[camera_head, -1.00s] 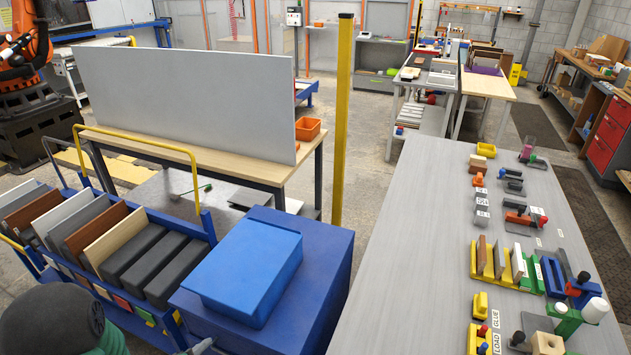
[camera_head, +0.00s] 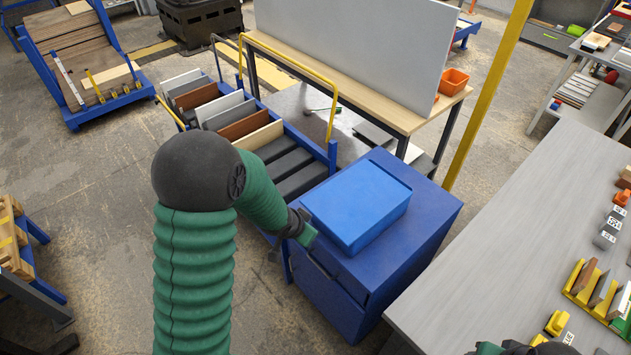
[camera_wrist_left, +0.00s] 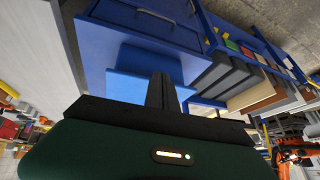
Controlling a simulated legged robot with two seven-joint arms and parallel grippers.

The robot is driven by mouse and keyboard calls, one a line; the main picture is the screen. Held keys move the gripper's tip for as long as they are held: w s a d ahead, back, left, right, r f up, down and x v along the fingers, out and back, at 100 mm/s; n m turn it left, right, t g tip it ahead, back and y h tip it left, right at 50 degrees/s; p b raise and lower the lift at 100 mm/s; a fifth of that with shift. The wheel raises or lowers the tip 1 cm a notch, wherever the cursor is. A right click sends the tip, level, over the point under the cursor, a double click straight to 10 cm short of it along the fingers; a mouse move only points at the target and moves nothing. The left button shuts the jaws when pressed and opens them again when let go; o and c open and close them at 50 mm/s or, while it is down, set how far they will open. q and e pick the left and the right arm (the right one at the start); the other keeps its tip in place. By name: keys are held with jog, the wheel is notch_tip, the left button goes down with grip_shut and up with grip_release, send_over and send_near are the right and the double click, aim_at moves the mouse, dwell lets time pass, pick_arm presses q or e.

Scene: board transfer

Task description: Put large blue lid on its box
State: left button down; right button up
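A bright blue rectangular piece (camera_head: 357,205) with a shallow raised rim lies flat on the dark blue cabinet (camera_head: 415,235). From here I cannot tell the lid from the box, or whether this is only one of them. My left gripper (camera_head: 307,232) is at its near left side, close to the cabinet's edge. In the left wrist view the dark fingers (camera_wrist_left: 162,92) stand in front of the light blue piece (camera_wrist_left: 125,88). They overlap, and I cannot see a clear gap or contact. My right gripper is not clearly in view.
A blue cart (camera_head: 333,153) with boards stands left of the cabinet. A grey table (camera_head: 510,220) with small parts is on the right. A wooden bench (camera_head: 375,105) with a large white panel is behind. Open floor (camera_head: 110,270) lies to the left.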

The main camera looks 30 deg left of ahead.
aim_at(328, 217)
pick_arm(q)
jog(key=w+a+r+m+t+h+p, duration=0.1)
jog(key=w+a+r+h+p, duration=0.15)
jog(key=w+p, duration=0.2)
pick_arm(e)
jog(key=w+v, duration=0.2)
jog(key=v, duration=0.7)
pick_arm(q)
jog(key=shift+m+t+h, duration=0.35)
jog(key=shift+m+t, duration=0.05)
jog(key=shift+s+d+b+x, duration=0.15)
jog(key=shift+b+x, duration=0.75)
jog(key=shift+x, duration=0.8)
jog(key=shift+s+d+b+x, duration=0.15)
jog(key=shift+b+x, duration=0.7)
jog(key=shift+x, duration=0.85)
jog(key=shift+d+b+x, duration=0.15)
jog(key=shift+b+x, duration=0.75)
jog(key=shift+x, duration=0.8)
pick_arm(e)
jog(key=shift+s+a+x, duration=0.1)
jog(key=shift+s+x, duration=0.1)
jog(key=shift+x, duration=0.7)
jog(key=shift+s+a+x, duration=0.1)
jog(key=shift+s+x, duration=0.1)
jog(key=shift+x, duration=0.75)
jog(key=shift+s+x, duration=0.2)
jog(key=shift+x, duration=0.7)
